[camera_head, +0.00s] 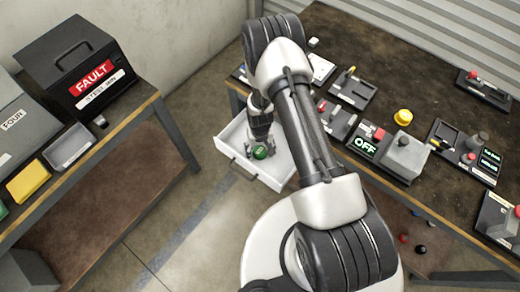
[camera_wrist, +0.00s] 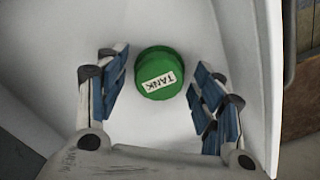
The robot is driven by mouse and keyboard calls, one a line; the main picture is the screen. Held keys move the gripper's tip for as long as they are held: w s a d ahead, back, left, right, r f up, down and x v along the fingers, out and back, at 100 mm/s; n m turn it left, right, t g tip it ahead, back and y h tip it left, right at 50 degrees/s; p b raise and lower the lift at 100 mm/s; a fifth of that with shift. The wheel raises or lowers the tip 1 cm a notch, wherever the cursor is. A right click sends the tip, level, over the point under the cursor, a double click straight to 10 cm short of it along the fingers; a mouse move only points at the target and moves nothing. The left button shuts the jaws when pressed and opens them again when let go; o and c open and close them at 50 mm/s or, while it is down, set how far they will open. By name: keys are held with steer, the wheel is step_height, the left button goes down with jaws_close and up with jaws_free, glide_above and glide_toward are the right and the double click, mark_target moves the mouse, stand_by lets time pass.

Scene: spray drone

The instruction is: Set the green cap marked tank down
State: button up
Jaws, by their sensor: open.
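The green cap (camera_wrist: 158,70) carries a white label reading TANK. In the wrist view it lies on the white floor of an open drawer (camera_wrist: 60,45), between my gripper's blue-padded fingers with a gap on each side. In the head view my gripper (camera_head: 260,148) is small and partly hides the drawer's inside.
The drawer's walls stand close around my gripper. A workbench (camera_head: 440,80) on the right holds several switch panels, an OFF display and a yellow knob (camera_head: 403,117). A left bench holds a black FAULT box (camera_head: 75,65), a grey tray (camera_head: 68,148) and a yellow bin (camera_head: 28,181).

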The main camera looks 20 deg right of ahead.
step_height(320, 180, up, 12)
steer(key=p, duration=0.4)
step_height(320, 180, up, 27)
steer(key=t, duration=0.2)
glide_above(260, 151)
steer(key=s, duration=0.1)
steer(key=s+r+t, duration=0.2)
steer(key=s+r, duration=1.4)
steer(key=s, duration=0.4)
steer(key=shift+s+n+t, duration=0.2)
steer(key=shift+n+t, duration=0.1)
steer(key=shift+d, duration=0.1)
